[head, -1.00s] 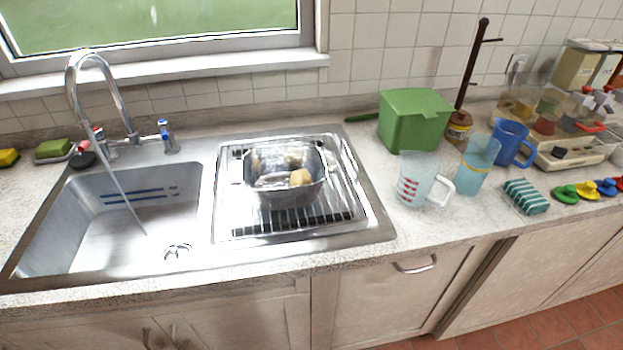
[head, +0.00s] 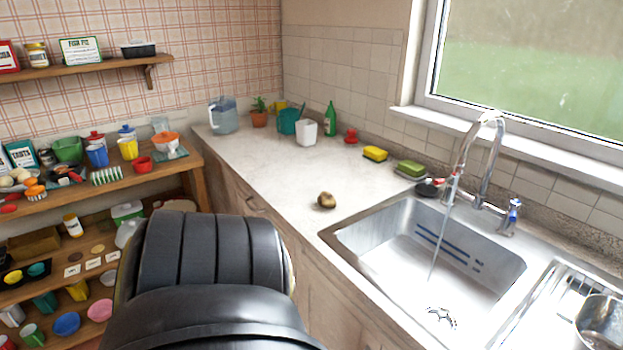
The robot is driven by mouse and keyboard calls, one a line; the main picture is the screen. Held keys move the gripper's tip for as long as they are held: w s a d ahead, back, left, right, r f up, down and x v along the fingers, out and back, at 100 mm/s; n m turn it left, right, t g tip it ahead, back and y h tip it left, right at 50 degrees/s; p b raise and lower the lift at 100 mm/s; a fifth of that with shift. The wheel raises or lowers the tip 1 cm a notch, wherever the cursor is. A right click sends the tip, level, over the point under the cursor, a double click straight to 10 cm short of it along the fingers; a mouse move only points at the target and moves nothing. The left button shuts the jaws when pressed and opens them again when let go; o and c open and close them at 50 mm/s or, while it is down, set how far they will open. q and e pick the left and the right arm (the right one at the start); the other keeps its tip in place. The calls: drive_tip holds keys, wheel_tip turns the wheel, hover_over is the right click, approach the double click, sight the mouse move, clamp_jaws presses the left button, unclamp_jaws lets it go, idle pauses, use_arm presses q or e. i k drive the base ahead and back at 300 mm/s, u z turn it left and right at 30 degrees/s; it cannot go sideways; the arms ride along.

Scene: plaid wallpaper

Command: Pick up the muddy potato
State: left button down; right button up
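A small brown potato (head: 326,200) with darker patches lies on the pale countertop (head: 265,160), just left of the sink's left edge. It stands alone and nothing touches it from above. A large black part of my own arm fills the bottom left of the head view. No gripper fingers show, so neither gripper can be placed relative to the potato.
The sink (head: 440,250) has water running from its tap (head: 487,130). A steel bowl (head: 602,322) sits on the drainer at right. Sponges (head: 375,153) and a green bottle (head: 330,119) line the back. Crowded wooden shelves (head: 100,185) stand at left. The counter around the potato is clear.

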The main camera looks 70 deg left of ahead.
sight(326, 200)
drive_tip(key=u, duration=3.85)
drive_tip(key=i, duration=1.1)
drive_tip(key=z, duration=1.85)
